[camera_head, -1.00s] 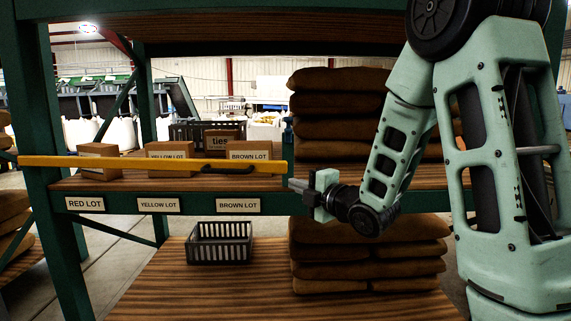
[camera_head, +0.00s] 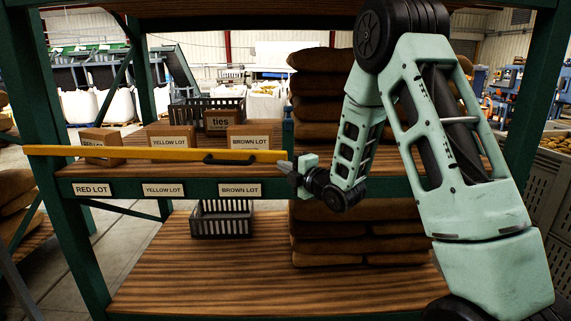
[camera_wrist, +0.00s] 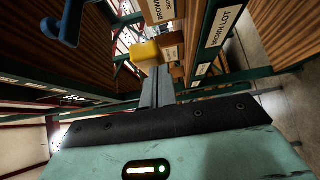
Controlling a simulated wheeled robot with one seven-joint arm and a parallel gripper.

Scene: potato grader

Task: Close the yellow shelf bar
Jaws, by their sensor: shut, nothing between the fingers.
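The yellow shelf bar (camera_head: 130,153) runs nearly level across the front of the middle shelf, from the left green post to a free-looking right end. A black handle (camera_head: 230,160) is on its right part. My gripper (camera_head: 283,167) is shut and empty, close beside the bar's right end and slightly below it. In the wrist view the shut fingers (camera_wrist: 157,87) point toward the yellow bar end (camera_wrist: 145,50). I cannot tell whether they touch it.
Cartons stand behind the bar, including one marked YELLOW LOT (camera_head: 171,136). A dark crate (camera_head: 221,222) sits on the lower shelf. Stacked brown sacks (camera_head: 325,235) stand behind my arm. A green post (camera_head: 55,150) bounds the left. The lower shelf's front is clear.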

